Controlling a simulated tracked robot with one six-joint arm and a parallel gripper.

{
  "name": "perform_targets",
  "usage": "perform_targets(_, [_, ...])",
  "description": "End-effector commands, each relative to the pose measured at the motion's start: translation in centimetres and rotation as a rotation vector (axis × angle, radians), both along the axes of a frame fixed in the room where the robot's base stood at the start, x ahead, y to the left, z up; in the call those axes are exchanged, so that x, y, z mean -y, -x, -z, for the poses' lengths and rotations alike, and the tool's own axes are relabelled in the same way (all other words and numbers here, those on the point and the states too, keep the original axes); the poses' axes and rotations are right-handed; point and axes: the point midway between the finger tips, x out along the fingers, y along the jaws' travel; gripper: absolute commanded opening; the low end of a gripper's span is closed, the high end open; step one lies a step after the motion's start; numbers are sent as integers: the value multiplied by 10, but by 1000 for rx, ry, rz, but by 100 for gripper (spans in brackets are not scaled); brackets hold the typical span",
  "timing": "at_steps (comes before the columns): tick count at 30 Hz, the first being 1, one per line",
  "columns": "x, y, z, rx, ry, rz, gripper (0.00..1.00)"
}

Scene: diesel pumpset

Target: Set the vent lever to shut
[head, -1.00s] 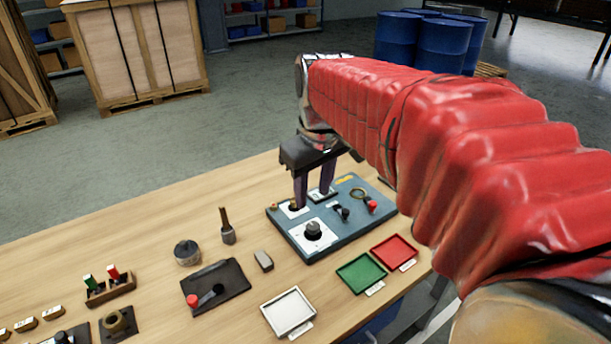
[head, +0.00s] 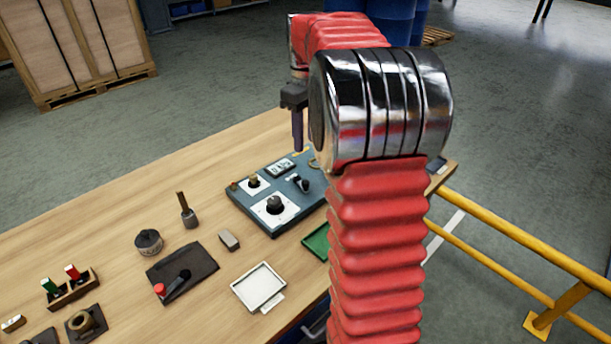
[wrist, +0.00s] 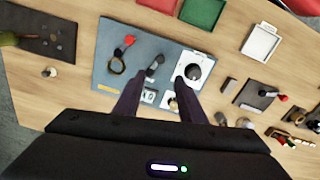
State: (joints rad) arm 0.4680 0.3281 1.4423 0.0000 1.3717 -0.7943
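A lever with a red knob (head: 161,290) lies on a dark plate (head: 196,264) on the bench; it also shows in the wrist view (wrist: 282,97). A blue-grey panel (head: 243,208) carries a black dial (head: 274,205), a black switch (head: 300,184) and another red-knobbed part (wrist: 129,40), hidden behind my arm in the head view. No label is readable, so I cannot tell which is the vent lever. My gripper (wrist: 158,103) is above the panel, its fingers apart with nothing between them. In the head view my gripper (head: 298,130) shows near the panel's far edge.
A white tray (head: 237,290), green tray (head: 312,240), grey block (head: 229,239), dark round pot (head: 148,240) and upright-handled tool (head: 188,214) stand near the plate. A holder with green and red pieces (head: 78,293) is at left. Yellow railing (head: 520,240) runs at right.

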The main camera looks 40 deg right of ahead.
Motion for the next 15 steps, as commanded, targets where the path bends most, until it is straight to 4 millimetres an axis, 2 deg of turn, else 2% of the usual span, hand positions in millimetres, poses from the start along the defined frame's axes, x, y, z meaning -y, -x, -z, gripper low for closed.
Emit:
perform_targets(8, [-1, 0, 2, 0, 0, 1, 37])
perform_targets(15, [-1, 0, 21, -3, -1, 1, 37])
